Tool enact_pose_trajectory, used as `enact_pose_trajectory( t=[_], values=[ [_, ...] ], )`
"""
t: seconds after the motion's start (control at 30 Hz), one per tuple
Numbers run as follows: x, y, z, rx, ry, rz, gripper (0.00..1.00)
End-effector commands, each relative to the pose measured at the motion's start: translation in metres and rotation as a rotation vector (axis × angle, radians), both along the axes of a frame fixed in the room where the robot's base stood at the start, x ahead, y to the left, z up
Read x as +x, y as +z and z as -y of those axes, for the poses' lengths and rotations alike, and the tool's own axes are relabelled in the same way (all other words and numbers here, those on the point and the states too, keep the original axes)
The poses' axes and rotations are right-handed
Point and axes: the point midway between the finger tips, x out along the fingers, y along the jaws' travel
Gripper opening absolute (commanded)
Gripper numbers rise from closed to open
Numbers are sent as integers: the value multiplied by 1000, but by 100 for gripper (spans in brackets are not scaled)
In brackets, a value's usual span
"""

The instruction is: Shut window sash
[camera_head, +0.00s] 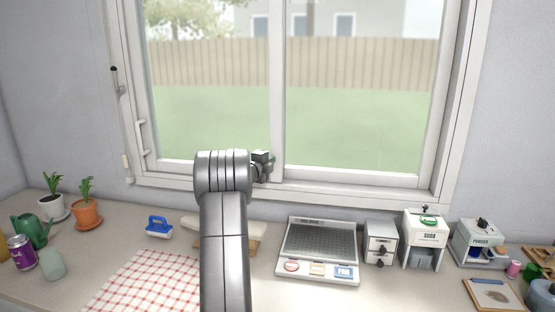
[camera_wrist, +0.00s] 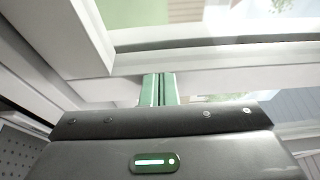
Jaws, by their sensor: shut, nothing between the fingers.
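The white-framed window has a sash (camera_head: 277,110) whose upright stile stands near the middle of the opening. A pale pull handle (camera_head: 142,138) is on the left upright of the frame. My gripper (camera_head: 264,166) is at the foot of the middle stile, on its left side, just above the sill; my arm hides part of the lower left rail. In the wrist view my green fingers (camera_wrist: 158,88) are together and empty, pointing at a white rail, with a white frame corner (camera_wrist: 80,40) to their left. I cannot tell whether they touch it.
The counter below holds a washboard-like tray (camera_head: 318,245), a drawer box (camera_head: 380,242), a soda dispenser (camera_head: 424,238), a powder box (camera_head: 480,243), a blue brush (camera_head: 158,227), a checked cloth (camera_head: 150,282) and potted plants (camera_head: 86,212) at left. A hooked rod (camera_head: 116,85) hangs beside the window's left edge.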

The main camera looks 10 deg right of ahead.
Motion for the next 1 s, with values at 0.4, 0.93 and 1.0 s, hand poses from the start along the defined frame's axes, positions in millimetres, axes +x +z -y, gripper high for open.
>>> enact_pose_trajectory(
  t=[0.4, 0.93, 1.0],
  values=[
    [1, 0, -3, 1, 9, 1, 0],
    [-55, -2, -5, 1, 9, 1, 0],
    [-64, -2, -14, 1, 8, 1, 0]
  ],
)
